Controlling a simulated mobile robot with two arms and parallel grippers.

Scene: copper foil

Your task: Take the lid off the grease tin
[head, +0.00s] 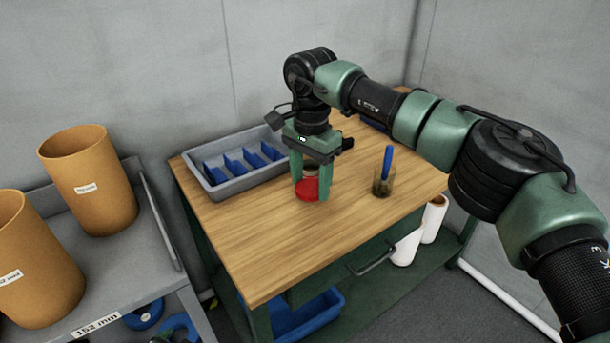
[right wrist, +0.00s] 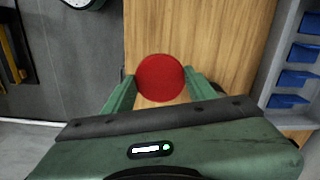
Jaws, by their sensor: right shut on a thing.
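The grease tin shows as a small red round thing (head: 307,188) on the wooden tabletop, partly hidden by my gripper fingers. In the right wrist view its flat red lid (right wrist: 160,78) faces the camera, between the two fingers. My right gripper (head: 311,190) points down from above and is shut on the red lid, one finger on each side; it also shows in the right wrist view (right wrist: 160,90). The seam between lid and tin is not visible. My left gripper is not in view.
The workbench (head: 260,275) has bare wood in front. A grey bin with blue dividers (head: 215,193) lies left of the gripper. A cup (head: 383,187) with a blue-handled tool stands at the right. Orange-brown containers (head: 90,180) stand on a grey shelf at left.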

